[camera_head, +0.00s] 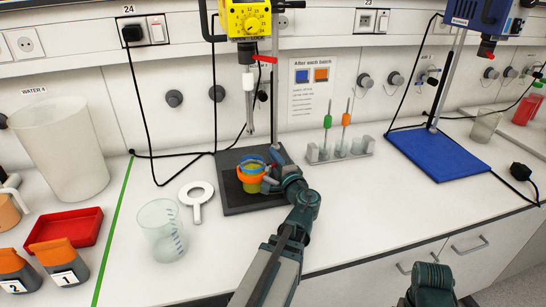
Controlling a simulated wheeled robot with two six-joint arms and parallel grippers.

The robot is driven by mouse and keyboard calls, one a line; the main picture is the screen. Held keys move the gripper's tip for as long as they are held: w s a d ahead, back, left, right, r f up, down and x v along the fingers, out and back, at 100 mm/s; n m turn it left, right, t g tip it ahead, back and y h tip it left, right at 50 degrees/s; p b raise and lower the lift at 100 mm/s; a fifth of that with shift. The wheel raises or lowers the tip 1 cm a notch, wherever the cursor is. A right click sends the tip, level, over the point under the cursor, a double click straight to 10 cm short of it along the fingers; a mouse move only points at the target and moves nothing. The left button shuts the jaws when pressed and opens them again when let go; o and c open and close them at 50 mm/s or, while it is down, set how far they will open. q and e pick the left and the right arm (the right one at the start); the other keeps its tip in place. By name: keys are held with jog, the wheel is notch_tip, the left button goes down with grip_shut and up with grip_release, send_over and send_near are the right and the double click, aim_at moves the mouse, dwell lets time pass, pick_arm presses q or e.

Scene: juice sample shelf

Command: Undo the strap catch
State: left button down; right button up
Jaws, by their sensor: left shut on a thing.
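A beaker of yellow juice (250,186) stands upright on the dark stand base. An orange band (251,170) goes around it, with a blue ring above. My left gripper (268,183) is at the right side of the beaker, at band height. It is shut at the place where the strap catch would sit, and its fingers hide the catch, so I cannot see whether the catch is open. My right arm (431,284) shows only in part at the bottom right edge; its gripper is not in view.
A yellow mixer head (246,18) with its shaft hangs above the base plate (248,208). A tube rack (343,154) stands behind right. The counter at front right is clear.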

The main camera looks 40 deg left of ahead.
dwell(0.3)
pick_arm(q)
jog(key=c, duration=0.9)
grip_release()
jog(key=shift+s, duration=0.1)
